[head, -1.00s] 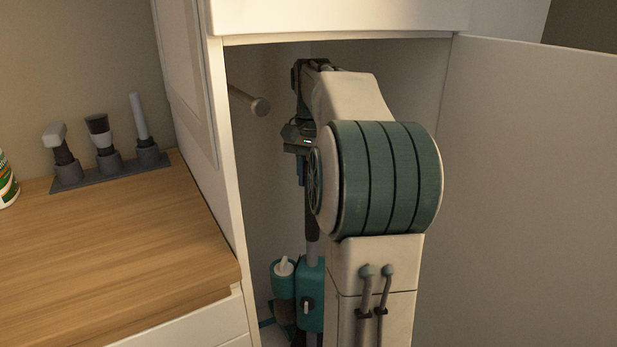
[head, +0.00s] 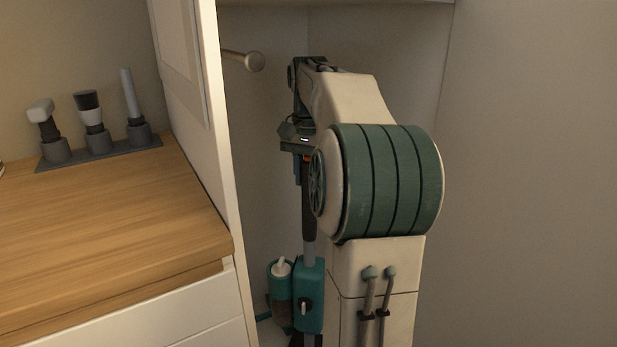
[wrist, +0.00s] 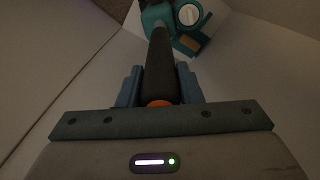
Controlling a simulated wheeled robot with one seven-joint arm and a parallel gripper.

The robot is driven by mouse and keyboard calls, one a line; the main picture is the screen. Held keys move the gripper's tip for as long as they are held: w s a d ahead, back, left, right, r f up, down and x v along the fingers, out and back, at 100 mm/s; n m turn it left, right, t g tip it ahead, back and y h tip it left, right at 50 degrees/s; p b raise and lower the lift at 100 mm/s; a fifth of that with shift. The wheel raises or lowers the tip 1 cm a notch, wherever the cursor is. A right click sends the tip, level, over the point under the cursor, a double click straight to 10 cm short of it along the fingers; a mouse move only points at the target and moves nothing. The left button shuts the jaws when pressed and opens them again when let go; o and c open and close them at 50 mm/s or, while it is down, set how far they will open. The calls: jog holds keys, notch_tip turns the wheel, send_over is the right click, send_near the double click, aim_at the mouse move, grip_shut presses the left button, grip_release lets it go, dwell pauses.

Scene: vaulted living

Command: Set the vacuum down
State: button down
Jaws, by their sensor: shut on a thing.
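The vacuum is a teal upright stick type with a dark handle and grey tube. In the head view its teal body (head: 309,292) stands low inside the cupboard, partly hidden behind my arm. In the wrist view its dark handle (wrist: 160,70) runs away from me to the teal body at the top. My gripper (wrist: 158,88) is shut around the handle, with a blue finger on each side; an orange ring shows between them. I cannot see whether the vacuum's base touches the floor.
The cupboard's side panel (head: 222,150) is close on the left, and a peg (head: 243,61) sticks out inside. Left of it is a wooden counter (head: 100,225) with a grey rack (head: 100,153) of vacuum attachments. A pale panel (head: 530,170) fills the right.

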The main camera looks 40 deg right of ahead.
jog(key=shift+w, duration=0.2)
jog(key=shift+f, duration=0.15)
jog(key=c, duration=1)
grip_release()
jog(key=shift+s+f, duration=0.1)
notch_tip(320, 180, up, 8)
jog(key=p, duration=0.4)
jog(key=shift+f, duration=0.1)
